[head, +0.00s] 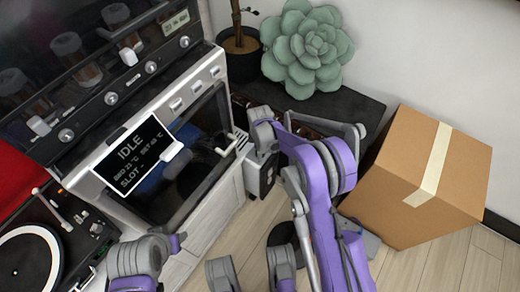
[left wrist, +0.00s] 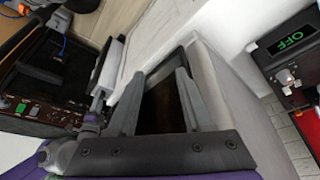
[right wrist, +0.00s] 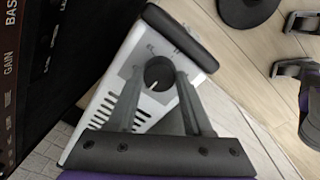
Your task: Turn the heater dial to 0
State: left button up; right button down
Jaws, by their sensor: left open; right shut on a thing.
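The heater (right wrist: 100,108) is a small white box with dark rounded edges and slots in its top, in the right wrist view. It also shows on the floor beside the white cabinet in the head view (head: 262,172). Its dark round dial (right wrist: 158,72) sits on a grey plate. My right gripper (right wrist: 157,80) is shut on the dial, one finger on each side. The dial's setting cannot be read. In the head view my right arm hides part of the heater. My left gripper (left wrist: 158,88) is open and empty, away from the heater.
A black amplifier (right wrist: 30,70) marked BASS and GAIN stands close to the heater. A cardboard box (head: 415,185) is at the right, and a plant (head: 305,48) stands on a dark bench behind.

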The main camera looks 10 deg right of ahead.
dwell(0.4)
jog(key=shift+c, duration=1.6)
grip_release()
jog(key=shift+r, duration=0.1)
notch_tip(320, 180, up, 11)
jog(key=p, duration=0.2)
jog(key=shift+s+f+p, duration=0.2)
jog(key=shift+s+p, duration=0.15)
jog(key=shift+p, duration=0.05)
